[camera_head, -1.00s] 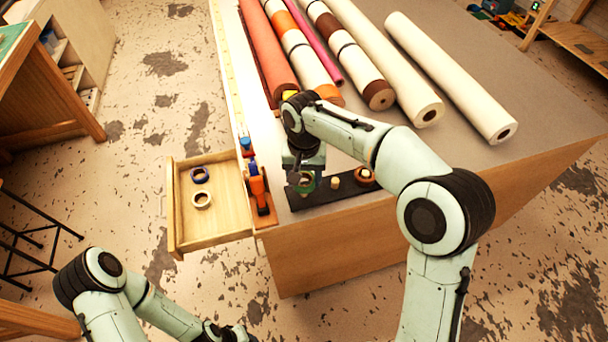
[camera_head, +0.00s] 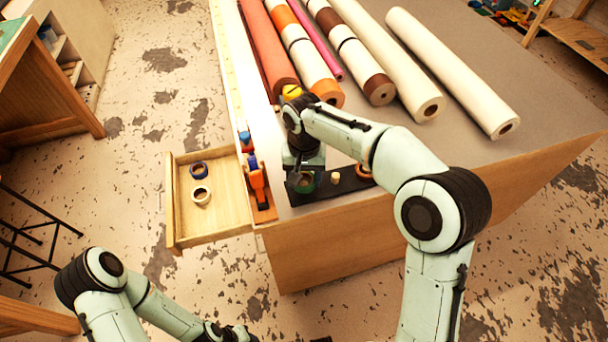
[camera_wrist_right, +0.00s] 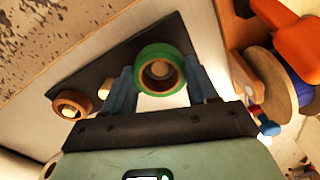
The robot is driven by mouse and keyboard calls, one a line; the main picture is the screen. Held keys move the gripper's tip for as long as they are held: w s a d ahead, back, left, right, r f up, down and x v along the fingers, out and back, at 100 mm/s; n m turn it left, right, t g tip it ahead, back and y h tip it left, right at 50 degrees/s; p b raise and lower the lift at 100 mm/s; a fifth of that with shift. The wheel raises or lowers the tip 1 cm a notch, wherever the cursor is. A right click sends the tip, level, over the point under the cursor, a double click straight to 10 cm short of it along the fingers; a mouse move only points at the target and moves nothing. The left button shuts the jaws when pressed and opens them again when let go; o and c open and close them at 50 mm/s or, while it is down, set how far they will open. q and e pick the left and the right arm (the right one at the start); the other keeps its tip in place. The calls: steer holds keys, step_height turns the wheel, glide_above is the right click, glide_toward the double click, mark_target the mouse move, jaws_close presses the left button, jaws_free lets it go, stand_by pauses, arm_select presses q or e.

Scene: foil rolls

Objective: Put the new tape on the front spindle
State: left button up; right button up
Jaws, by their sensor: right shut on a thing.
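My right gripper (camera_head: 304,184) is shut on a green tape roll (camera_wrist_right: 138,78), with one finger on each side of it. In the head view the held roll is low over the left part of a dark board (camera_head: 330,192) at the table's near edge. Something pale shows in the roll's hole; I cannot tell whether it is a spindle. A bare pale spindle (camera_head: 335,178) stands to its right, also seen in the right wrist view (camera_wrist_right: 104,91). Beyond it is a brown roll (camera_head: 364,173). My left gripper (camera_head: 232,334) is partly cut off at the bottom edge.
An orange tool (camera_head: 257,183) lies between the drawer and the board. Several long rolls, including a red one (camera_head: 270,50), lie behind my right gripper.

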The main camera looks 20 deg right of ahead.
steer(key=shift+f, duration=0.1)
arm_select(q)
steer(key=shift+s+f, duration=0.25)
steer(key=shift+f, duration=0.05)
arm_select(e)
steer(key=shift+f, duration=0.6)
arm_select(q)
steer(key=shift+s+f+b, duration=0.1)
steer(key=shift+f+b, duration=0.1)
steer(key=shift+b, duration=0.2)
arm_select(e)
steer(key=shift+f, duration=0.4)
steer(key=o, duration=1.1)
steer(key=shift+o, duration=0.2)
arm_select(q)
steer(key=shift+r, duration=0.1)
arm_select(e)
steer(key=shift+r, duration=0.15)
steer(key=shift+r+p, duration=1.3)
steer(key=shift+r, duration=0.95)
arm_select(q)
steer(key=w+r+p, duration=0.2)
steer(key=w+r, duration=0.4)
steer(key=shift+w+r+t, duration=0.2)
steer(key=shift+r+t, duration=0.05)
steer(key=shift+t, duration=0.15)
arm_select(e)
step_height(320, 180, up, 5)
steer(key=shift+r, duration=0.1)
